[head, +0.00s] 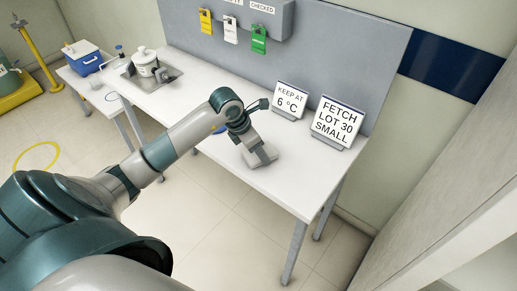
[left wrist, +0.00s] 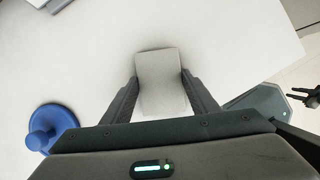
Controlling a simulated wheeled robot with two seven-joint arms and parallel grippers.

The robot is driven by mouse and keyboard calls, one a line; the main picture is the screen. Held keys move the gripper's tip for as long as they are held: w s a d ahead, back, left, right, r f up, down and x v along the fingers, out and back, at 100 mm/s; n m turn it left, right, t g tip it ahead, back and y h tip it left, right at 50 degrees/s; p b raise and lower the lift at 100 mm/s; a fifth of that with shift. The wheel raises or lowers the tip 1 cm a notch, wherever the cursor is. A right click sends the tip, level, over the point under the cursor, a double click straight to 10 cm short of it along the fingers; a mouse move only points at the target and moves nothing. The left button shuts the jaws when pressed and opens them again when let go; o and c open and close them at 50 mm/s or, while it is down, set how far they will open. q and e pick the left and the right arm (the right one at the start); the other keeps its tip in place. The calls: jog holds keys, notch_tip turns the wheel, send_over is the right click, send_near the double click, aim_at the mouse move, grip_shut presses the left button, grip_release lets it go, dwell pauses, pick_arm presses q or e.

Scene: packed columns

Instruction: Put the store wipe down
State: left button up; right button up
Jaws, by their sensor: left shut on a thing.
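The store wipe (left wrist: 160,82) is a pale grey, folded-looking block. In the left wrist view it sits between the two dark fingers of my left gripper (left wrist: 160,95), which is shut on it. In the head view my left gripper (head: 256,150) is over the right half of the white table, with the pale wipe (head: 262,157) low at its tip. I cannot tell whether the wipe touches the tabletop. A dark, small gripper, apparently my right one (left wrist: 307,97), shows at the right edge of the left wrist view; its jaw state is unclear.
Two signs, "KEEP AT 6 °C" (head: 291,101) and "FETCH LOT 30 SMALL" (head: 337,123), stand behind. A blue knobbed object (left wrist: 50,127) is left of the wipe. A white pot (head: 145,62) and blue box (head: 84,57) are farther left.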

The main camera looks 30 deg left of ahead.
pick_arm(q)
jog(key=shift+f, duration=0.1)
jog(key=o, duration=1)
jog(key=shift+o, duration=0.2)
jog(key=shift+r, duration=0.2)
jog(key=b+v, duration=0.3)
jog(key=v, duration=0.9)
jog(key=shift+f, duration=0.1)
